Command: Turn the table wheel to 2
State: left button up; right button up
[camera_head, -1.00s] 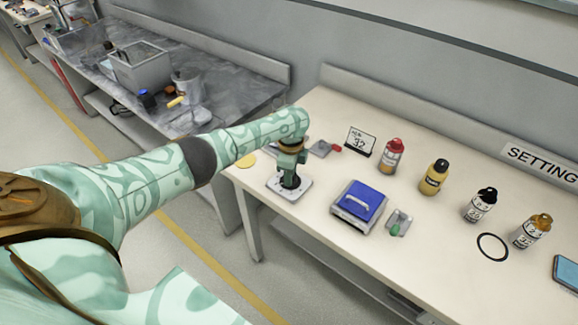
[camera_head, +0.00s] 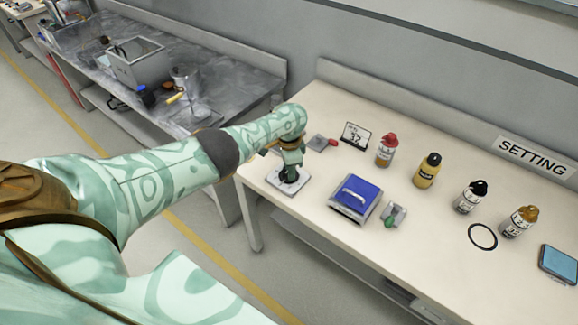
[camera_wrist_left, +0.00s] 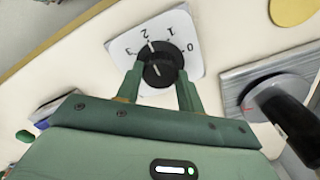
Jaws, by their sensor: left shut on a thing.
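The table wheel is a black round knob (camera_wrist_left: 160,66) on a white plate (camera_wrist_left: 121,47) with the marks 0, 1, 2 and 3. In the left wrist view, the knob's pale pointer line appears to point at or very near the 2. My left gripper (camera_wrist_left: 161,84) is shut on the knob, one finger on each side. In the head view, my left gripper (camera_head: 291,160) comes down on the wheel from above. The plate (camera_head: 288,185) shows around it at the table's left end. The knob is largely hidden there. My right gripper is not in view.
A blue-lidded device (camera_head: 355,198) and a small green-handled item (camera_head: 393,215) stand right of the wheel.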

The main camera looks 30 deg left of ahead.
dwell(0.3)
pick_arm(q)
jog(key=o, duration=1)
jog(key=shift+r, duration=0.15)
notch_tip(320, 180, up, 16)
jog(key=p, duration=1)
jog(key=shift+p, duration=0.3)
